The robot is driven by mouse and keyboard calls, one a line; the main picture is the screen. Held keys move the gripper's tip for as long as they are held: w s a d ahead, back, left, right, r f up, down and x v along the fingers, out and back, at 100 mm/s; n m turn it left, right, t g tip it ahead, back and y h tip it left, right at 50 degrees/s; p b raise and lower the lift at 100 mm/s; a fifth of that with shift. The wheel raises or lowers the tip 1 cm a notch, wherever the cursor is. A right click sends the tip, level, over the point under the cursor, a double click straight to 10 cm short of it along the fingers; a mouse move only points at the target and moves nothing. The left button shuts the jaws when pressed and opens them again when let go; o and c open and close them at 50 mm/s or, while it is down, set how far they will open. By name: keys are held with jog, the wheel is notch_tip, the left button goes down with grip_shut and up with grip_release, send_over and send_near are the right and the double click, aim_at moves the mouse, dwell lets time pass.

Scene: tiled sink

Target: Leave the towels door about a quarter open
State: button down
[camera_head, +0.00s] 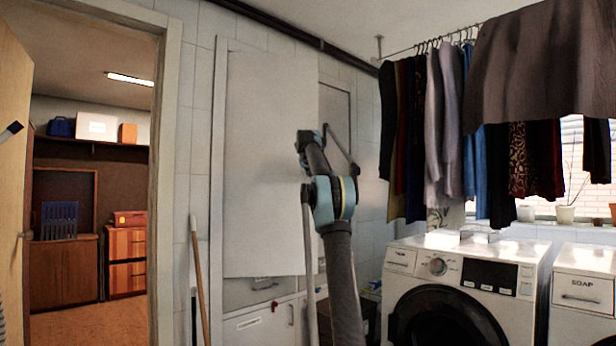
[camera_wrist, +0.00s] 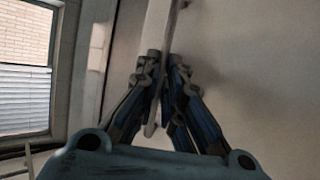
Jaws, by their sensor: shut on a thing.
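A tall white cabinet door (camera_head: 268,160), which I take as the towels door, stands out from its cabinet. A strip of grey cabinet (camera_head: 336,110) shows past its right edge, so it looks partly open; I cannot tell the exact angle. I see no readable name on it. My gripper (camera_wrist: 163,70) is shut on a narrow pale strip (camera_wrist: 160,30) of this door in the wrist view. Whether that strip is the handle or the edge is unclear. In the head view my wrist is at the door's right edge, and the fingertips are not clear.
A washing machine (camera_head: 465,290) stands at the right under hanging clothes (camera_head: 440,130). A window (camera_wrist: 25,70) shows in the wrist view.

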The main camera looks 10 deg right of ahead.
jog(key=shift+s+d+h, duration=0.1)
jog(key=shift+d+h, duration=0.2)
jog(key=shift+d, duration=0.45)
jog(key=c, duration=2)
grip_release()
jog(key=shift+d, duration=0.15)
jog(key=v, duration=1.2)
